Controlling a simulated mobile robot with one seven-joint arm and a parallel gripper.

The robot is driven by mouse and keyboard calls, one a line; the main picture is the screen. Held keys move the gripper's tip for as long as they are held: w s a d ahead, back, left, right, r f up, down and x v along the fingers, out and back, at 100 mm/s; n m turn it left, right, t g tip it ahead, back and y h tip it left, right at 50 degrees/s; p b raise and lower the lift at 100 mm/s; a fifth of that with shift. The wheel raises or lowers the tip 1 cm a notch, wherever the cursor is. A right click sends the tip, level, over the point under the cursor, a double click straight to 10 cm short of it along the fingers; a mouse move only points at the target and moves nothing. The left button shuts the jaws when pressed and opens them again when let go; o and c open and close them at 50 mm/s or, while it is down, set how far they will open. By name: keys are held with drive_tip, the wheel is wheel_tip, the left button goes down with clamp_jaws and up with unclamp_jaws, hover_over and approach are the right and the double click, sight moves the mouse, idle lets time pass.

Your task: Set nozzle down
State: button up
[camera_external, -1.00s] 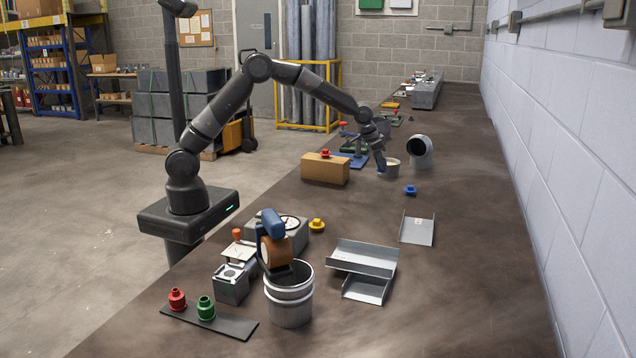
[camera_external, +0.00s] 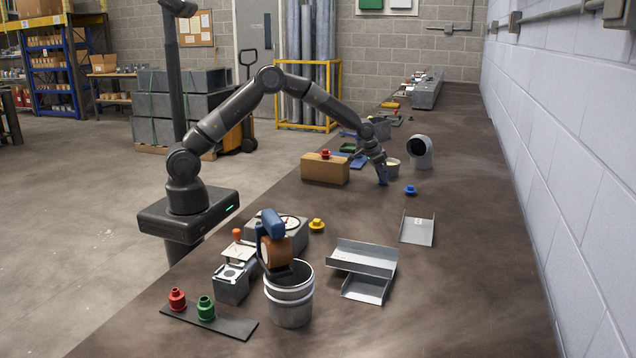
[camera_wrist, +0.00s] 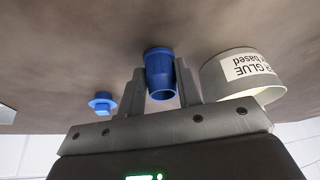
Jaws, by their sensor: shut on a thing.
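The blue nozzle (camera_wrist: 160,74) is a short tapered tube with a collar; in the wrist view it sits between the two fingers of my gripper (camera_wrist: 160,92). My gripper is shut on it. In the external view the nozzle (camera_external: 383,181) hangs below my gripper (camera_external: 381,172), pointing down at the bench. Its lower end is at or just above the bench top; I cannot tell whether it touches.
A glue can (camera_external: 391,168) stands close behind the nozzle; it also shows in the wrist view (camera_wrist: 241,76). A blue flanged plug (camera_external: 410,190) lies to the right. A cardboard box (camera_external: 325,169) stands left. The bench (camera_external: 370,215) in front is clear.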

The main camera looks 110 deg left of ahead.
drive_tip(key=o, duration=1)
drive_tip(key=shift+f, duration=0.1)
drive_tip(key=shift+c, duration=0.2)
drive_tip(key=v, duration=1.2)
drive_tip(key=s+d+r+m, duration=0.1)
drive_tip(key=s+d+r, duration=0.2)
drive_tip(key=d+r, duration=0.35)
drive_tip(key=s+d+r+m, duration=0.1)
drive_tip(key=s+d+r, duration=0.25)
drive_tip(key=d, duration=0.55)
drive_tip(key=s+d+r+m, duration=0.1)
drive_tip(key=s+d+r, duration=0.3)
drive_tip(key=d, duration=0.4)
drive_tip(key=s+d+m+h, duration=0.1)
drive_tip(key=s+d, duration=0.7)
drive_tip(key=s, duration=0.4)
drive_tip(key=s+d+f+m+t+h, duration=0.1)
drive_tip(key=s+d+m, duration=0.1)
drive_tip(key=s+d, duration=0.6)
drive_tip(key=shift+s+t, duration=0.3)
drive_tip(key=shift+s, duration=1.75)
drive_tip(key=shift+d, duration=0.15)
